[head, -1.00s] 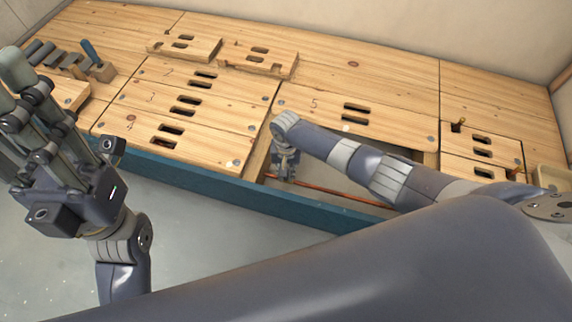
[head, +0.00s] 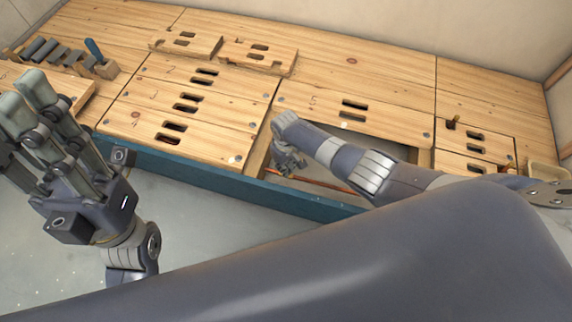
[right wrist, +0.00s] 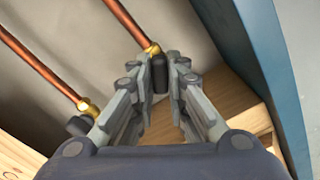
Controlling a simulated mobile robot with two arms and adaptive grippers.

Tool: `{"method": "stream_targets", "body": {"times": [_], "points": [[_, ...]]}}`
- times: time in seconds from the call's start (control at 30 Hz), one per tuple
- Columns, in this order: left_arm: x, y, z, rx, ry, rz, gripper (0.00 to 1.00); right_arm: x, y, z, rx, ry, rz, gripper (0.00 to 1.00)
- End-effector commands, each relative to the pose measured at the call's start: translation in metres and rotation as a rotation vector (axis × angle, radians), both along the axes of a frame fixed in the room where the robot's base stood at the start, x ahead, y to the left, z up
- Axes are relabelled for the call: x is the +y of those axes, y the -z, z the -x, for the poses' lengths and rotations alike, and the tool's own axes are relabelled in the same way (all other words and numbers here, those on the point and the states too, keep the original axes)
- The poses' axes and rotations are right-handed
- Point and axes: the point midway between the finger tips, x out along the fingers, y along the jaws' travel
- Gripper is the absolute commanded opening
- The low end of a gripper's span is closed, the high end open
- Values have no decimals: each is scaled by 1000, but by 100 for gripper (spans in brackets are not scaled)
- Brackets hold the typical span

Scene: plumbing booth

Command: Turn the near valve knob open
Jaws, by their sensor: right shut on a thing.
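The near valve knob (right wrist: 159,75) is a small dark knob beside the brass end of a copper pipe, in the right wrist view. My right gripper (right wrist: 154,64) has its fingers on both sides of this knob and is shut on it. In the head view my right gripper (head: 289,164) reaches down into the floor opening, and the knob is hidden there. A second dark knob (right wrist: 78,126) sits outside the left finger, on the other copper pipe. My left gripper (head: 30,105) is raised at the left of the head view, open and empty, away from the platform.
A blue front beam (head: 210,180) edges the wooden platform. Copper pipe (head: 325,186) runs through the opening below board 5 (head: 310,102). Wooden framing (right wrist: 235,105) lies close to the right fingers. Loose boards (head: 258,57) and a tool block (head: 104,68) lie farther back.

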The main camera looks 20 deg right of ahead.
Motion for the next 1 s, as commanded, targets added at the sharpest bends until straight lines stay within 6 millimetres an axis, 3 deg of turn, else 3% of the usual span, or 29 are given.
{"method": "stream_targets", "body": {"times": [0.5, 1.0], "points": [[0, -4, 0, 1, 0, 0, 34, 1, 0, 0, 0, -431, -2, 0], [0, -4, 0, 0, 0, 0, 34, 1, 0, 0, -1, -589, -1, 0]]}}
